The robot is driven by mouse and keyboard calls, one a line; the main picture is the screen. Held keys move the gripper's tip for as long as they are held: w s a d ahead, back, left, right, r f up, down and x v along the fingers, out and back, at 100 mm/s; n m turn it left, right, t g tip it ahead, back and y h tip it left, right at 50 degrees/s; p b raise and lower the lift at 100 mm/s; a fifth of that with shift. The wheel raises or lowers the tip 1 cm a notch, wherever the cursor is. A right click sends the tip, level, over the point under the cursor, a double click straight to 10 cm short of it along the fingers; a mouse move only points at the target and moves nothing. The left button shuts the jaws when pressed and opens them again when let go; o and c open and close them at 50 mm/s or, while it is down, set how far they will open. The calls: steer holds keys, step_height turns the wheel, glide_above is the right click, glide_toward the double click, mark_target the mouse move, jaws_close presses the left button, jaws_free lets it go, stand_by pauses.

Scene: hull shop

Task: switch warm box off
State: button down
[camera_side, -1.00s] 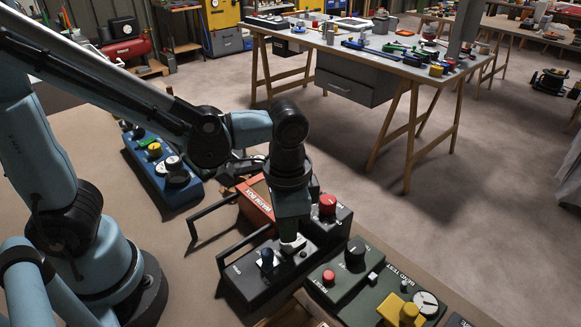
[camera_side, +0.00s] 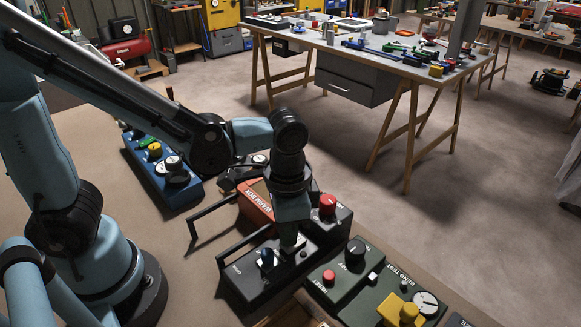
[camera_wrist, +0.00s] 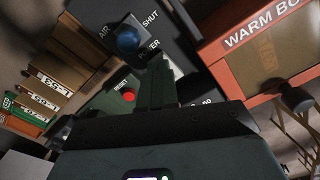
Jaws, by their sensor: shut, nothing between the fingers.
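The warm box (camera_side: 256,200) is an orange-red case with a window, partly hidden behind my arm in the side view. In the wrist view its orange front (camera_wrist: 218,47) with the words "WARM BO" shows at the upper right, and a dark round knob (camera_wrist: 297,98) is at its lower right. My gripper (camera_side: 293,246) is shut and empty, pointing down over a black panel (camera_side: 248,284) in front of the warm box. In the wrist view its fingers (camera_wrist: 160,72) reach over that panel, left of the warm box. I cannot tell whether the tips touch the panel.
The black panel carries a blue knob (camera_side: 266,257) and a handle. A red knob (camera_side: 327,204) stands behind my gripper. A green panel (camera_side: 345,280) with a red button is to the right. A blue panel (camera_side: 165,165) is at the left.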

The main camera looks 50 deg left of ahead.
steer(key=shift+f, duration=0.4)
steer(key=shift+r, duration=3.55)
steer(key=a+n+t, duration=0.2)
steer(key=a, duration=0.2)
steer(key=w+a+r+n+t, duration=0.1)
steer(key=a+n+t, duration=0.1)
steer(key=a, duration=0.2)
steer(key=a+n+t, duration=0.2)
steer(key=a+t, duration=0.1)
steer(key=a, duration=0.1)
steer(key=shift+w+a+r, duration=0.25)
steer(key=shift+w+r, duration=0.1)
steer(key=shift+w, duration=0.05)
steer(key=shift+d, duration=0.1)
